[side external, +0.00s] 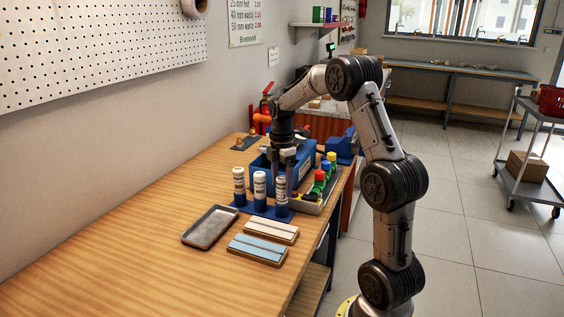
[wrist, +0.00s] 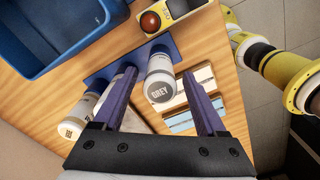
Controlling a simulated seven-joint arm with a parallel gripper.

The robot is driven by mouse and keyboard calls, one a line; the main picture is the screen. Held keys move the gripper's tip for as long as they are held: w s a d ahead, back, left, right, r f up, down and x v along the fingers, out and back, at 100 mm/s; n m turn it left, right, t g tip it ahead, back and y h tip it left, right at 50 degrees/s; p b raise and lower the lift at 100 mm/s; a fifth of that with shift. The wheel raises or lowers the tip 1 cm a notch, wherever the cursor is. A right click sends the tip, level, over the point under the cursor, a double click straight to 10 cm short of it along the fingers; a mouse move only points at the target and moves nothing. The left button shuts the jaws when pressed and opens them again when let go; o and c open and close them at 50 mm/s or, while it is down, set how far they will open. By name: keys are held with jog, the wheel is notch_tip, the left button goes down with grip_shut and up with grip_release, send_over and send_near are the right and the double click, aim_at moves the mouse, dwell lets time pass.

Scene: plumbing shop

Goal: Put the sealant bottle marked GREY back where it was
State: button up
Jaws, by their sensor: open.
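The bottle marked GREY (wrist: 160,88) shows its lettered cap in the wrist view, between the two fingers of my gripper (wrist: 160,73). It stands upright on a blue mat (wrist: 97,76). In the side external view it appears to be the rightmost of three white bottles (side external: 282,198), with my gripper (side external: 284,174) at its upper part. The fingers are open, with a visible gap on the bottle's right side. The other two bottles (side external: 239,187) (side external: 260,190) stand to its left on the same mat; in the wrist view one is partly hidden by the left finger.
A blue bin (side external: 262,167) stands behind the bottles. A holder with coloured-cap items (side external: 307,206) is at the right. A grey tray (side external: 210,227) and two blocks with cream (side external: 271,230) and blue (side external: 257,249) strips lie in front. The table's left foreground is clear.

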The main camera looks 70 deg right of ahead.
notch_tip(320, 180, up, 10)
jog(key=shift+r, duration=0.25)
jog(key=shift+a+r, duration=0.15)
jog(key=shift+r, duration=0.1)
jog(key=s+a+r+m+t+h, duration=0.1)
jog(key=s+a+r+m, duration=0.15)
jog(key=a, duration=0.55)
jog(key=s+a+r+m+t, duration=0.1)
jog(key=s+a+m+t, duration=0.15)
jog(key=a, duration=0.65)
jog(key=s+a+f+m+t, duration=0.1)
jog(key=s+a+f+m, duration=0.1)
jog(key=s+a, duration=0.3)
jog(key=s+a+f+m+t+y, duration=0.1)
jog(key=s+a+f+m, duration=0.2)
jog(key=s+a+m, duration=0.1)
jog(key=shift+s+a+f, duration=0.15)
jog(key=shift+s+a, duration=0.3)
jog(key=shift+s, duration=0.65)
